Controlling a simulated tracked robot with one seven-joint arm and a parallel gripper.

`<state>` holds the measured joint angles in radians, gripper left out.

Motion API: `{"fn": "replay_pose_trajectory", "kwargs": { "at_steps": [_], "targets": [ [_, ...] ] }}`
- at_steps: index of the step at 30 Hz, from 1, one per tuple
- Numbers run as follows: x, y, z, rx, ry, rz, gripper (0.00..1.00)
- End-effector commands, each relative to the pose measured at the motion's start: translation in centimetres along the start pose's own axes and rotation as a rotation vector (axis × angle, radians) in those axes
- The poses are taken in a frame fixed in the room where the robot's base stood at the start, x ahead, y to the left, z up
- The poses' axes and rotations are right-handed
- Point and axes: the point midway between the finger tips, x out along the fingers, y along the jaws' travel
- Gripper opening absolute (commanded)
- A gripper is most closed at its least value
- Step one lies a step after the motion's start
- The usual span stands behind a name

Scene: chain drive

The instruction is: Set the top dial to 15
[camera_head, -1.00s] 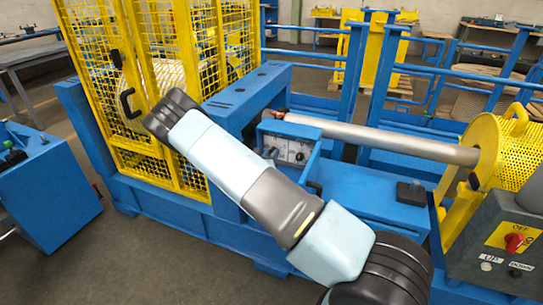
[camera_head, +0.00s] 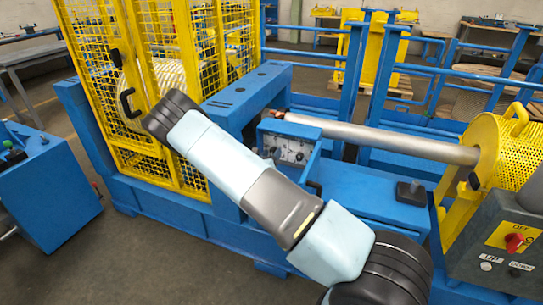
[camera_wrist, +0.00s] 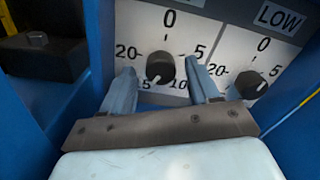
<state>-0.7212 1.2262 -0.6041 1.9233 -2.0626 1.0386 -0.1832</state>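In the wrist view a black round dial (camera_wrist: 160,68) sits on a white panel, with 0 above it, 5 and 10 on the right, and 20 and a partly covered 15 on the left. A small pale mark shows on its lower edge, towards the 15 side; its exact setting is hard to read. A second black dial (camera_wrist: 250,85) is to its right, under a LOW label. My gripper (camera_wrist: 161,72) is open, one finger on each side of the first dial, with gaps visible. In the head view my arm hides the gripper; the control panel (camera_head: 292,148) shows beyond it.
Blue walls flank the panel closely in the wrist view; a black block (camera_wrist: 42,55) is at left. In the head view, a yellow mesh cage (camera_head: 165,80), a grey shaft (camera_head: 390,143) and a grey switch box (camera_head: 495,245) surround my arm.

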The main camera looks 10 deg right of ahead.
Motion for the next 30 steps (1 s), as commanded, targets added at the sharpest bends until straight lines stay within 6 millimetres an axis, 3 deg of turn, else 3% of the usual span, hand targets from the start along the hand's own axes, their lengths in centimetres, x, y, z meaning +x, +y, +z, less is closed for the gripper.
{"fn": "replay_pose_trajectory", "kwargs": {
  "at_steps": [7,11,24,30],
  "targets": [
    [-0.2,0.0,0.1,0.001,-0.001,0.0,0.6],
    [-1.3,0.0,0.1,0.0,-0.001,0.001,0.6],
    [-9.6,0.1,0.0,0.0,0.001,0.001,0.6],
    [-12.4,0.1,-0.1,-0.001,0.001,0.001,0.6]
  ]
}}
